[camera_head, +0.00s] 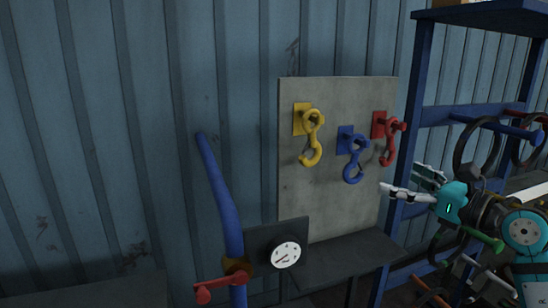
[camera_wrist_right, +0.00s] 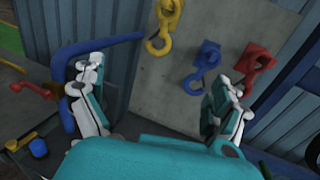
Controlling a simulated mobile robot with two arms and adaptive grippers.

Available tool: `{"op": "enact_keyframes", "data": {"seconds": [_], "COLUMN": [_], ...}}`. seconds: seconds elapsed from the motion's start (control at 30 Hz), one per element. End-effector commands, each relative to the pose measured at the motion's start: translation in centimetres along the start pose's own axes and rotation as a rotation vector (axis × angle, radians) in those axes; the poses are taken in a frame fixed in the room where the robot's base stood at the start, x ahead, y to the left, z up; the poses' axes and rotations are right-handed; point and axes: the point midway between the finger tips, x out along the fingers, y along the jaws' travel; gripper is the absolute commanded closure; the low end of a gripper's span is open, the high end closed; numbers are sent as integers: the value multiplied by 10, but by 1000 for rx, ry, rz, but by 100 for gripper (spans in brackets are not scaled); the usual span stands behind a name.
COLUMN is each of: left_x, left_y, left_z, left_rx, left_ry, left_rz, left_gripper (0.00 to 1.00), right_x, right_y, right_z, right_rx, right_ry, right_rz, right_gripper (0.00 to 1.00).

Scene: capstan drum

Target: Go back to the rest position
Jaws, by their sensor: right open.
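My right gripper (camera_head: 412,186) comes in from the right in the head view, in front of the blue rack and to the right of the hook board. In the right wrist view its two fingers (camera_wrist_right: 158,108) stand wide apart with nothing between them. A yellow hook (camera_head: 311,136), a blue hook (camera_head: 353,158) and a red hook (camera_head: 388,138) hang on the grey board (camera_head: 320,200). The gripper is apart from all of them. My left gripper does not show in either view.
A blue curved pipe (camera_head: 222,195) with a red-handled valve (camera_head: 222,285) stands left of the board, beside a round white gauge (camera_head: 286,255). A dark shelf (camera_head: 345,262) lies below the board. The blue rack (camera_head: 409,130) with black rings (camera_head: 474,150) stands at the right.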

Motion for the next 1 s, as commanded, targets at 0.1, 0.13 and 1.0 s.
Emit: {"op": "enact_keyframes", "data": {"seconds": [0.1,0.13,1.0], "left_x": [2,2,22], "left_y": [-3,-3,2], "left_z": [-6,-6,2], "left_rx": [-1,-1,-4], "left_ry": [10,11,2], "left_rz": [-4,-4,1], "left_gripper": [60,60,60], "right_x": [6,7,22], "right_y": [-1,-1,-29], "right_z": [-16,-20,-366], "right_rx": [73,92,1526], "right_ry": [-5,-7,-179], "right_rz": [22,27,-136], "right_gripper": [0,0,0]}}
